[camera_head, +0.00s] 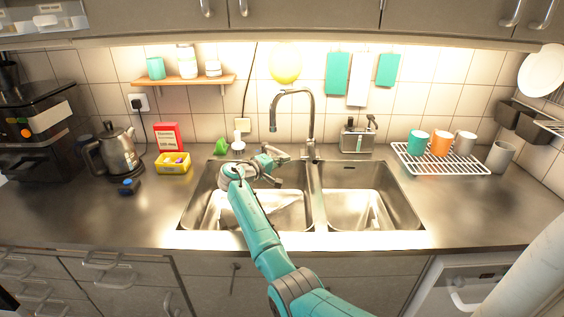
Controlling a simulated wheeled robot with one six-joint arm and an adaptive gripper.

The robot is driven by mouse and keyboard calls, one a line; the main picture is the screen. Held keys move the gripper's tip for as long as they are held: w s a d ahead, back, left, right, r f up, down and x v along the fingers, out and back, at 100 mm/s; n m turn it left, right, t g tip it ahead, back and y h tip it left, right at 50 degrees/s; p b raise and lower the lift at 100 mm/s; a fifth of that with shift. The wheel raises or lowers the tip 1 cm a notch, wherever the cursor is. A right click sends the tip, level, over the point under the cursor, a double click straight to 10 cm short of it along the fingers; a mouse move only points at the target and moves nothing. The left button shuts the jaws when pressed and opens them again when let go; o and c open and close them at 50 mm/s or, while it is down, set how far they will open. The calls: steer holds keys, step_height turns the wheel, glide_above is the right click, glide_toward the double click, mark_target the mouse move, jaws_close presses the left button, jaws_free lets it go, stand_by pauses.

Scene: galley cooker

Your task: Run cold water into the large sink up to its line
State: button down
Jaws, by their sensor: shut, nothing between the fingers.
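The double sink has a left bowl (212,208), which looks the wider, and a right bowl (385,205). I cannot make out a fill line or tell whether water stands in either. The tall curved metal tap (312,118) stands behind the divider, its spout turned left over the back of the left bowl. No stream shows under the spout. My gripper (286,156) is shut and empty above the back of the left bowl, left of the tap's base and apart from it as far as I can see. My arm hides part of the left bowl.
A kettle (117,151), red box (168,137) and yellow tub (173,163) stand left. A green item (221,146) and a white bottle (238,142) are behind the sink. A metal caddy (357,139) and cup rack (440,168) stand right. The front right counter is clear.

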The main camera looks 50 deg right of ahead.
glide_toward(313, 153)
steer(key=w+d, duration=0.3)
steer(key=shift+s+d+f, duration=0.35)
steer(key=shift+s+d, duration=0.2)
steer(key=shift+s, duration=0.25)
steer(key=shift+s+d+f, duration=0.35)
steer(key=shift+s+d, duration=0.25)
steer(key=shift+s, duration=0.15)
steer(key=shift+s+d+t, duration=0.1)
steer(key=shift+t, duration=0.2)
